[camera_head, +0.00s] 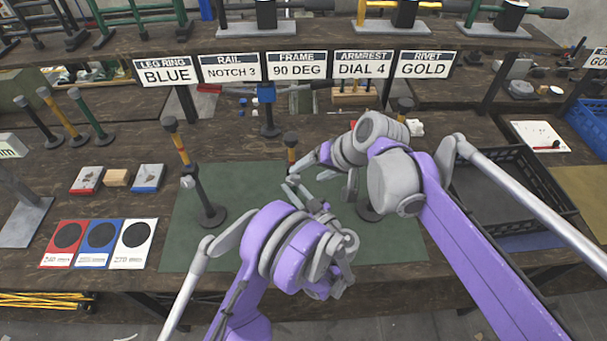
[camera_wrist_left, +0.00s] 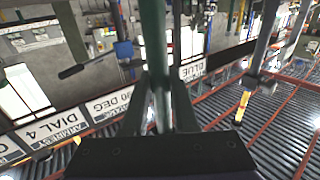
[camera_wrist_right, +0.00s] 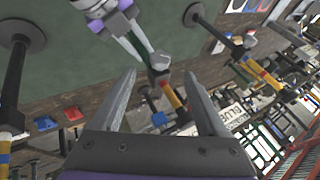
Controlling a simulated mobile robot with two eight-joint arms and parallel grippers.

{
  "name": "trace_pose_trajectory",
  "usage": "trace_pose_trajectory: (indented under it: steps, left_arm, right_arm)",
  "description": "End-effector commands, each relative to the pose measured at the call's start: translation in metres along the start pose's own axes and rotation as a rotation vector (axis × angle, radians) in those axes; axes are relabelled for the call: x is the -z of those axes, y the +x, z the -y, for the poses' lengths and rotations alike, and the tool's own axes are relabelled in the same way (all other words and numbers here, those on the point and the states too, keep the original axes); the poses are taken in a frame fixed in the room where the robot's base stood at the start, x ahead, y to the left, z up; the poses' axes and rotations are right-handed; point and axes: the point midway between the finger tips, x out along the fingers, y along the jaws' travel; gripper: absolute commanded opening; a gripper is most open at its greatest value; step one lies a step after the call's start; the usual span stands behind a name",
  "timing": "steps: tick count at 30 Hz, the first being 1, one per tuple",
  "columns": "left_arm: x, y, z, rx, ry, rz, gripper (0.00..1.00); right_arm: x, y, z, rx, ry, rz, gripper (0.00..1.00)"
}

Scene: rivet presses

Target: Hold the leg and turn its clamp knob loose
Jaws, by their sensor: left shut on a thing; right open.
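A dark leg with an orange band and dark cap (camera_head: 291,150) is partly hidden behind my grippers in the head view. My left gripper (camera_head: 297,188) is shut on it; the left wrist view shows its dark post (camera_wrist_left: 155,60) between the fingers. In the right wrist view the leg's grey clamp knob (camera_wrist_right: 160,62) sits beside the left fingers, with the orange band (camera_wrist_right: 172,97) beyond it. My right gripper (camera_head: 314,175) is open, its fingers spread to either side of the leg in the right wrist view (camera_wrist_right: 162,90). I cannot tell whether it touches the knob.
Another leg (camera_head: 197,185) stands on the green mat (camera_head: 240,200) at left; a third base (camera_head: 370,212) is partly behind my right arm. A post with a blue clamp (camera_head: 266,95) stands behind. A black crate (camera_head: 500,190) is at right; colour cards (camera_head: 98,243) lie at left.

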Motion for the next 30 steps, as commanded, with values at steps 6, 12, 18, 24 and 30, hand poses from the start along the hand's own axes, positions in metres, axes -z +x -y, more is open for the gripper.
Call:
trace_pose_trajectory:
  steps: [6, 12, 18, 24, 30]
  left_arm:
    - [0.001, 0.000, 0.000, 0.000, 0.000, -0.001, 0.00]
    - [0.001, 0.000, 0.000, 0.000, 0.000, -0.001, 0.00]
    - [0.001, 0.000, 0.000, 0.000, 0.000, -0.001, 0.00]
    - [0.001, 0.000, 0.000, 0.000, 0.000, -0.001, 0.00]
    - [0.000, 0.000, 0.000, 0.000, 0.000, -0.001, 0.00]
  right_arm:
    - [0.000, -0.003, 0.000, 0.001, 0.000, 0.000, 0.76]
    - [0.000, 0.000, -0.001, 0.011, 0.011, 0.003, 0.75]
    - [-0.001, 0.025, -0.014, 0.144, 0.142, 0.037, 0.75]
    - [-0.006, 0.047, -0.033, 0.437, 0.342, 0.080, 0.75]
    - [-0.008, 0.049, -0.055, 0.729, 0.409, 0.061, 0.75]
